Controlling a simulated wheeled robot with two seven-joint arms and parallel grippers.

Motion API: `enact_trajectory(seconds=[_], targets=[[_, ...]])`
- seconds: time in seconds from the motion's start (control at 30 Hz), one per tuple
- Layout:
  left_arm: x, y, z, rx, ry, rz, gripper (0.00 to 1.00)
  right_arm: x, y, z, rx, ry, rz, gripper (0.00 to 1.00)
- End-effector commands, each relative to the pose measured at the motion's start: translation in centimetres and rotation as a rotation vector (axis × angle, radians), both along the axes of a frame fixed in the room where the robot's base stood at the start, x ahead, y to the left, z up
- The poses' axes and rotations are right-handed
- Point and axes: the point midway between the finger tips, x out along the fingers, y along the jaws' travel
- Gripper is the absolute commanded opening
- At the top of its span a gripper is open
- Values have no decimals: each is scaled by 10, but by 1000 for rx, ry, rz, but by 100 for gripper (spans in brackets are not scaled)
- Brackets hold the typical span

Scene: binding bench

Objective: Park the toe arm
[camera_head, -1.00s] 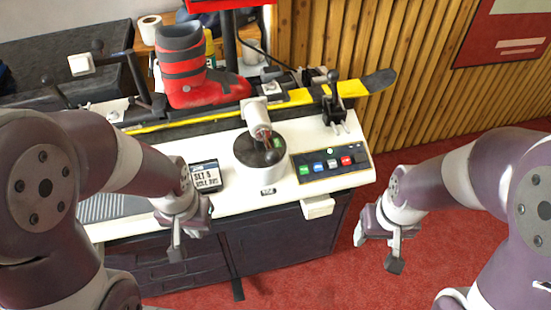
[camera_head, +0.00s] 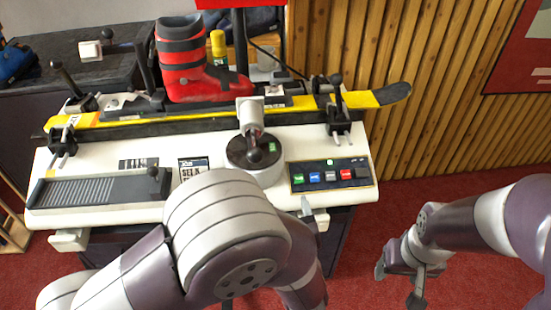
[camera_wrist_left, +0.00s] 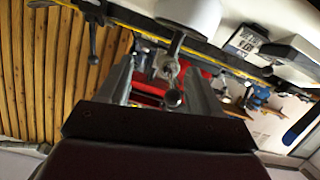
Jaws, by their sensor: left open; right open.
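My left gripper (camera_head: 308,210) is at the bench's front edge, right of that base, mostly hidden behind my own forearm. In the left wrist view its two fingers (camera_wrist_left: 163,75) are apart; a rod with a round knob (camera_wrist_left: 172,98) appears between them, but I cannot tell whether it touches. My right gripper (camera_head: 402,275) is open and empty over the red floor, right of the bench.
A yellow ski (camera_head: 390,94) lies across the bench in black clamps, with a red boot (camera_head: 205,82) behind it. A button panel (camera_head: 332,175) is right of the round base. A small sign (camera_head: 194,166) and a ribbed tray (camera_head: 90,191) are on the left.

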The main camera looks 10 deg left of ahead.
Motion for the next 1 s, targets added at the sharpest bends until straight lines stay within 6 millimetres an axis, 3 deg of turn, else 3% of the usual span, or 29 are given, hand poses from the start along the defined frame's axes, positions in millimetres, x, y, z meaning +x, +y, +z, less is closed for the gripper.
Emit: enact_trajectory(seconds=[0.1, 0.2, 0.33, 0.7, 1.0], targets=[[-1, 32, 41, 62, -190, 175, 64, 0, 0, 2, 0, -1, 0, 64], [-2, 42, 57, 96, -257, 219, 64, 0, 0, 2, 0, -1, 0, 64], [14, 52, 60, 103, -267, 225, 64, 0, 0, 4, 0, 0, 0, 64], [89, 91, 60, 102, -265, 220, 64, 0, 0, 8, 0, 0, 0, 64], [108, 99, 59, 101, -265, 215, 64, 0, 0, 9, 0, 0, 0, 64]])
